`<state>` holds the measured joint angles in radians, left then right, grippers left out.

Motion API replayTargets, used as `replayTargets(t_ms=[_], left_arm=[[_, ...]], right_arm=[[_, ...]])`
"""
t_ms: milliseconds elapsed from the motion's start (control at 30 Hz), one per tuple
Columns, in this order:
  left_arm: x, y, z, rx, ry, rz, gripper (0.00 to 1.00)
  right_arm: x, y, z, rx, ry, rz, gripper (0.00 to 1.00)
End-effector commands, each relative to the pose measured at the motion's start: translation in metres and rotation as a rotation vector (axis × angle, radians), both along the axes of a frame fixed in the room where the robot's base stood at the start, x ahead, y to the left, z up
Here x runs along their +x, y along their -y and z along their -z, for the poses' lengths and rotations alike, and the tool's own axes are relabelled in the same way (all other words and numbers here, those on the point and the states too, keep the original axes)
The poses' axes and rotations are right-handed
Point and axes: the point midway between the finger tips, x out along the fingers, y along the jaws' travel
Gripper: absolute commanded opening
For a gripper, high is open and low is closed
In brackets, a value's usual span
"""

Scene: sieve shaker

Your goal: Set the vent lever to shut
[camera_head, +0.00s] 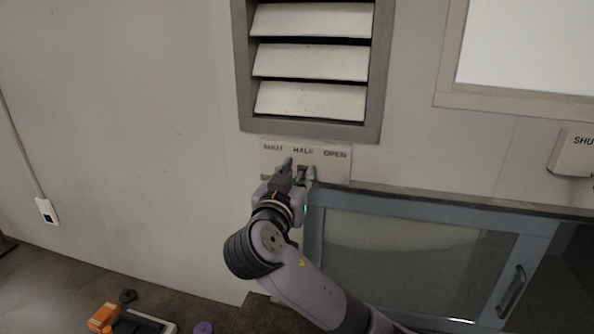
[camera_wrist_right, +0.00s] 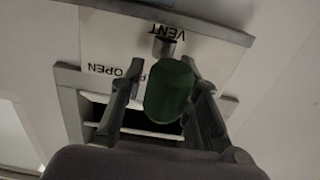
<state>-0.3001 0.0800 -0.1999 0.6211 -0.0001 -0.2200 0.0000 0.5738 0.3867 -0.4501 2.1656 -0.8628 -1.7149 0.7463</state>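The vent lever's green knob (camera_wrist_right: 170,92) shows in the right wrist view, in front of a pale plate marked VENT and OPEN. The plate (camera_head: 338,167) sits under the vent in the head view, with the labels SHUT, HALF and OPEN from left to right. My right gripper (camera_head: 298,169) is at the plate, below HALF. In the wrist view its fingers are spread on both sides of the knob, with a gap on the left; contact on the right cannot be told. The knob partly hides the HALF label, and the gripper hides the lever in the head view. My left gripper is not in view.
The louvred vent (camera_head: 310,100) above has tilted slats with dark gaps. A blue-framed glass door (camera_head: 420,262) is below right. Another box marked SHU (camera_head: 574,155) is at the right edge. An orange object (camera_head: 104,318) lies lower left. The left wall is mostly clear.

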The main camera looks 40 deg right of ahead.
Motion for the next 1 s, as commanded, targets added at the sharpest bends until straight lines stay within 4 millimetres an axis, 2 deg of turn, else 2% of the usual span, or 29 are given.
replayTargets(t_ms=[167,600,1000], left_arm=[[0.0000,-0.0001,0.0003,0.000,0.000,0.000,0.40],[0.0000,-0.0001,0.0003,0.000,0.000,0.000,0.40],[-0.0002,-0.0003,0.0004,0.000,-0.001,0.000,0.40]], right_arm=[[-0.0001,-0.0002,0.0004,0.000,0.000,0.000,0.28],[-0.0005,-0.0003,0.0002,-0.001,-0.001,0.001,0.00],[-0.0008,0.0003,0.0006,-0.001,-0.002,0.004,0.00]])
